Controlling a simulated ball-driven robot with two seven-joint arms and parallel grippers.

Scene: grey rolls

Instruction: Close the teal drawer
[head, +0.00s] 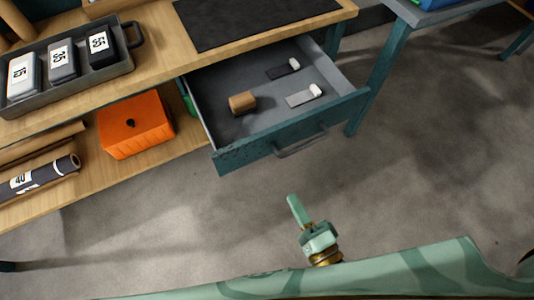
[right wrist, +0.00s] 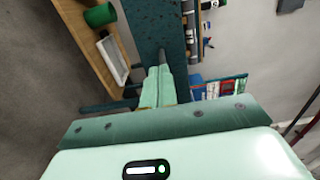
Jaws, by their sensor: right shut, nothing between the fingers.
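The teal drawer (head: 245,154) stands pulled out from under the wooden workbench in the head view. Its front panel faces the open floor and carries a grey bar handle (head: 302,146). Inside lie a brown block (head: 242,102) and two small grey pieces with white ends (head: 304,95). My right gripper (head: 293,200) is shut and empty. It appears in front of the drawer, apart from the panel, pointing toward it. In the right wrist view the shut fingers (right wrist: 158,75) point toward a speckled teal surface; I cannot tell whether they touch it. My left gripper is not in view.
The workbench carries a dark mat (head: 250,20) and a grey tray (head: 70,88) with numbered blocks. An orange box (head: 135,125) and a dark roll (head: 45,175) lie on the lower shelf. A teal leg (head: 378,80) stands right of the drawer. The grey floor in front is clear.

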